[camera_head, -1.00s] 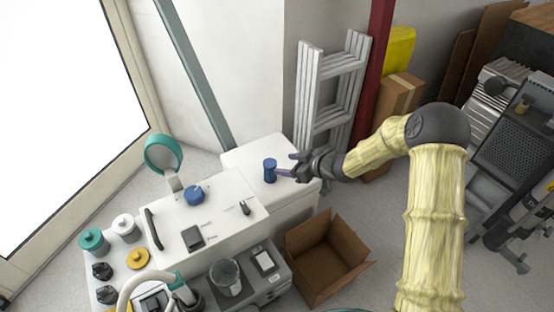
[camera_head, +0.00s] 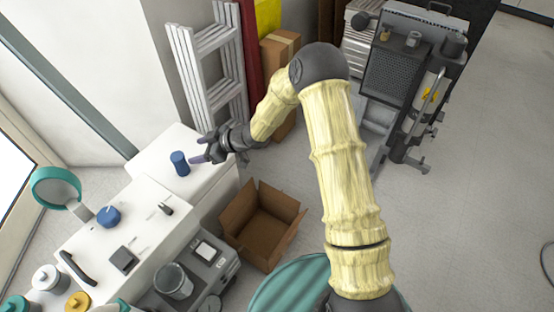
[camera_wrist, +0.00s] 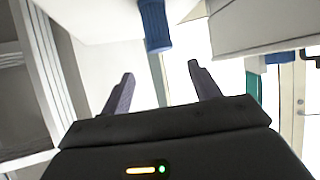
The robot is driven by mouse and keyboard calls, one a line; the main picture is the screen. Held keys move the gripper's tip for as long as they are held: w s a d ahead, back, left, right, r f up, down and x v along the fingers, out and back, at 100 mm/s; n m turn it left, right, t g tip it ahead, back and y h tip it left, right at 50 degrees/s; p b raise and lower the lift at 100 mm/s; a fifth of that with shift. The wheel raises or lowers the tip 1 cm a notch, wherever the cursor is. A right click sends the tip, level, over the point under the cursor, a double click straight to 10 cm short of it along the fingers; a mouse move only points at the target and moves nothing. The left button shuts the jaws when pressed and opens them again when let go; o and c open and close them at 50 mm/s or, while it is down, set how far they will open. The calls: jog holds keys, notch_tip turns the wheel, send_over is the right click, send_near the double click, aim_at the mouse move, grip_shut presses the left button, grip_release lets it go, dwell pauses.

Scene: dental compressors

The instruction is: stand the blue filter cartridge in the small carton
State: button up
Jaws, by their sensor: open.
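The blue filter cartridge (camera_head: 180,163) stands upright on the white cabinet top, near its right end. In the wrist view the cartridge (camera_wrist: 156,26) shows at the top, ahead of the fingertips and roughly in line with the space between them. My gripper (camera_head: 198,158) is just right of the cartridge in the head view. In the wrist view my gripper (camera_wrist: 160,70) is open, with nothing between its two fingers. An open brown carton (camera_head: 284,234) sits on the floor in front of the cabinet, its flaps spread and its visible inside empty.
The white cabinet (camera_head: 205,176) carries a blue knob (camera_head: 108,216) and a black switch. A grey unit (camera_head: 222,268) with a glass jar stands left of the carton. A ladder (camera_head: 212,75) and a closed box (camera_head: 278,55) stand behind.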

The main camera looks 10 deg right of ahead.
jog(key=s+d+r+m+t+h, duration=0.1)
jog(key=d+r+m+h, duration=0.25)
jog(key=d, duration=0.65)
jog(key=s+d+r+m+t+h, duration=0.25)
jog(key=d+h, duration=0.25)
jog(key=d, duration=0.4)
jog(key=s+d+r+m+g+h, duration=0.1)
jog(key=s+d+m, duration=0.3)
jog(key=s, duration=0.5)
jog(key=s+d+r+m+g+h, duration=0.2)
jog(key=s+d+r+m+g, duration=0.1)
jog(key=s+d, duration=0.4)
jog(key=s+r+m, duration=0.1)
jog(key=s, duration=0.2)
jog(key=shift+d+r+m, duration=0.15)
jog(key=shift+r+m, duration=0.05)
jog(key=shift+m, duration=0.1)
jog(key=shift+g, duration=0.25)
jog(key=shift+w+p+v, duration=0.25)
jog(key=shift+p+v, duration=0.8)
jog(key=shift+p, duration=0.05)
jog(key=shift+r, duration=0.1)
jog(key=shift+c, duration=0.2)
